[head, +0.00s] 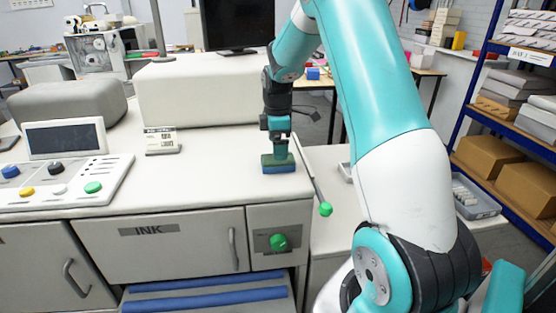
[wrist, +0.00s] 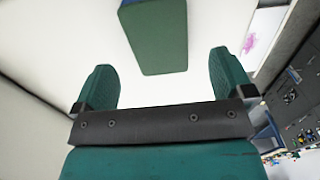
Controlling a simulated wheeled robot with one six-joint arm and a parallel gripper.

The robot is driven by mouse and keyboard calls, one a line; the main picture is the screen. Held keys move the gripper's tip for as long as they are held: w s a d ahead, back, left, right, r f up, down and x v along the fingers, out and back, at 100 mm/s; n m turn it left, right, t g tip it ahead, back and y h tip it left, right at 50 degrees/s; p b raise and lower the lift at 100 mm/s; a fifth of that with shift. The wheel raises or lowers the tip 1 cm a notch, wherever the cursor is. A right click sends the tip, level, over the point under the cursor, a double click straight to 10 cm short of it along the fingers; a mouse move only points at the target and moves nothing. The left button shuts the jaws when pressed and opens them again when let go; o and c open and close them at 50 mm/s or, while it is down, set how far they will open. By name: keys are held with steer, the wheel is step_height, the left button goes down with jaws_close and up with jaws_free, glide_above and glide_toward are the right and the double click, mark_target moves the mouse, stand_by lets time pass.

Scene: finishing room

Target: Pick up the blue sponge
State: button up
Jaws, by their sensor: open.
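The blue sponge (head: 280,169) lies flat on the white counter near its right front corner. Its top layer is green and its lower layer blue. In the wrist view the sponge (wrist: 155,40) shows its green top at the upper middle, with a blue edge at its upper left; its far end is cut off by the frame. My gripper (head: 281,150) points down just above the sponge. In the wrist view my gripper (wrist: 161,66) is open, with one green finger on each side of the sponge's near end and clear space on both sides. Nothing is held.
A green-tipped lever (head: 325,208) slants down beside the counter's right edge. A large white raised block (head: 200,92) is behind. The counter left of the sponge is clear.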

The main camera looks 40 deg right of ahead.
mark_target(278, 163)
steer(key=shift+f+p, duration=1.35)
steer(key=shift+f, duration=1.3)
steer(key=c, duration=1)
